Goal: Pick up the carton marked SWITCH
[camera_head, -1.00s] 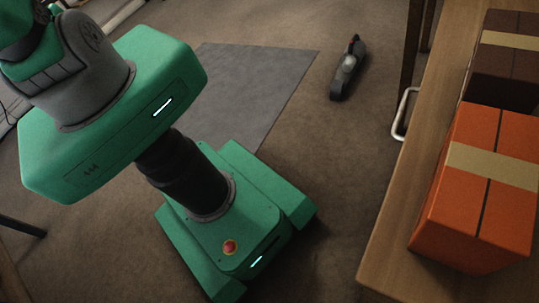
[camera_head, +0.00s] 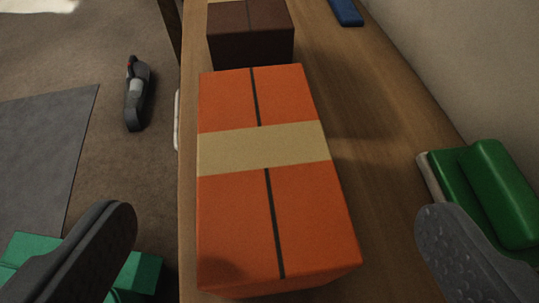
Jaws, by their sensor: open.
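An orange carton (camera_head: 235,215) with a tan tape band and a dark seam sits on the wooden table, in the middle of the view. A dark brown carton (camera_head: 250,42) with a tan band stands just behind it. No SWITCH marking is readable on either carton; their front faces are mostly hidden. My gripper (camera_head: 275,245) is open and empty. Its two dark fingers show at the lower left and lower right, with the orange carton between them in the picture, apparently not touching it.
The wooden table (camera_head: 365,180) runs away from me beside a pale wall. A green object (camera_head: 495,190) lies at the right and a blue object (camera_head: 346,11) at the far end. On the floor at left are a dark shoe-like object (camera_head: 137,95) and a grey mat (camera_head: 40,140).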

